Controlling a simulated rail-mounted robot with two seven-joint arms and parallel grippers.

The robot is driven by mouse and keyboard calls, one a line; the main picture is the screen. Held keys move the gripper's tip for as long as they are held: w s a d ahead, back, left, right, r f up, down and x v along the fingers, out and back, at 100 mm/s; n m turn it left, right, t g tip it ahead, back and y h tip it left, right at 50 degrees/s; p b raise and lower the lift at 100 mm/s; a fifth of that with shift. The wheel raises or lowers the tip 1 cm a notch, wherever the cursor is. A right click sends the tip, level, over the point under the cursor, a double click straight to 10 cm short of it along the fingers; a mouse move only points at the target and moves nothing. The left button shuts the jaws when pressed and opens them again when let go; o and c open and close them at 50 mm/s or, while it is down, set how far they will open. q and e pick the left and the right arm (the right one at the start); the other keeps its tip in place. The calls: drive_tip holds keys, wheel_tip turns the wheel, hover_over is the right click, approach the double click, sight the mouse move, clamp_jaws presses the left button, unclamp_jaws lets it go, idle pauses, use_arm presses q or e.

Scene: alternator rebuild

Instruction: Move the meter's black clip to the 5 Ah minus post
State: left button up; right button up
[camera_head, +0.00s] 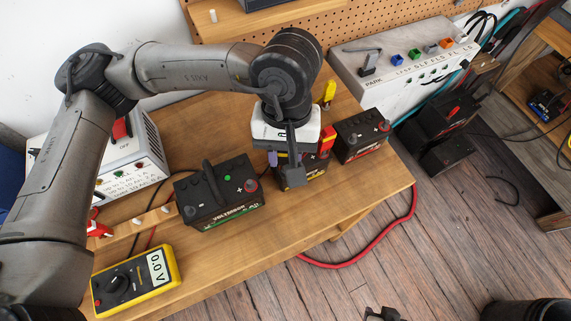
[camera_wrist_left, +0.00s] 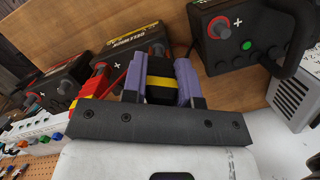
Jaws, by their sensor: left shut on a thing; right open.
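My left gripper (camera_head: 286,163) is above the middle battery (camera_head: 303,180). In the left wrist view its purple fingers (camera_wrist_left: 161,85) are shut on a black clip with a yellow band (camera_wrist_left: 160,68). The arm hides much of the middle battery in the head view. A red clip (camera_head: 327,141) is at that battery's right side. A larger battery (camera_head: 222,209) stands left of it and a small one (camera_head: 361,138) right of it. I cannot read which is 5 Ah. The yellow meter (camera_head: 137,281) reads 0.0 V. My right gripper (camera_head: 384,314) is open and partly cut off at the bottom edge.
A white box with a handle (camera_head: 130,165) stands behind the arm at left. A grey test panel (camera_head: 405,70) is at the back right. A yellow object (camera_head: 328,92) stands behind the batteries. A red cable (camera_head: 370,243) hangs past the bench's front edge.

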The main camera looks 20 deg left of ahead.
use_arm(q)
drive_tip(key=o, duration=0.8)
wheel_tip(320, 180, up, 8)
drive_tip(key=p, duration=0.4)
drive_tip(key=shift+r, duration=0.3)
